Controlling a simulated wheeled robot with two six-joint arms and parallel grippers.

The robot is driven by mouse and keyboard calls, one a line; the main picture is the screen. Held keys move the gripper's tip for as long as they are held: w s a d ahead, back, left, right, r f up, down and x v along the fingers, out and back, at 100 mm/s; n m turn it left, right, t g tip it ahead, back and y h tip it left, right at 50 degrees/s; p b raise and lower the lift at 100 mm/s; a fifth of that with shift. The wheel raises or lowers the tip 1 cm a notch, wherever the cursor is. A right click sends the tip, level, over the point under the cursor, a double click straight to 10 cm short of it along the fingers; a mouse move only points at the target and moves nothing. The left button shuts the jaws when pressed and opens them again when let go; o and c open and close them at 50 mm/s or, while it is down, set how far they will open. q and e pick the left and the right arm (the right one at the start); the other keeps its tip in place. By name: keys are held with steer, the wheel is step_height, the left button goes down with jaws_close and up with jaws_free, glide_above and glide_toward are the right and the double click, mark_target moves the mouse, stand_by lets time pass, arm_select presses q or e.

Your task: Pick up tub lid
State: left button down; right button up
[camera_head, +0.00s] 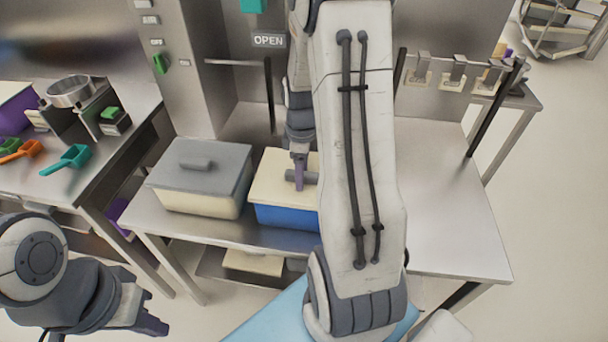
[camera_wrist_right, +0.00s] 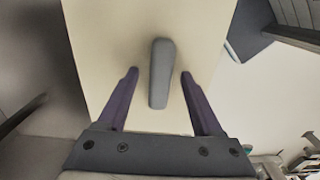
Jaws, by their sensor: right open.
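A blue tub (camera_head: 284,216) with a cream lid (camera_head: 268,190) stands on the steel table, partly hidden behind my right arm. The lid has a grey bar handle (camera_head: 310,178). In the right wrist view the handle (camera_wrist_right: 161,72) lies between the two purple fingers of my right gripper (camera_wrist_right: 159,75), with a gap on each side. The right gripper (camera_head: 300,178) is open at the lid, around the handle. A second tub, cream with a grey lid (camera_head: 200,165), stands to its left. My left gripper (camera_head: 150,325) is at the lower left, away from the tubs; its opening is unclear.
The steel table (camera_head: 455,235) is bare to the right of my arm. A counter at the left holds colored scoops (camera_head: 68,160) and a metal ring-shaped container (camera_head: 72,91). A rail with hanging clips (camera_head: 455,68) is at the back right.

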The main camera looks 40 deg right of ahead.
jaws_close()
steer(key=shift+r, duration=0.1)
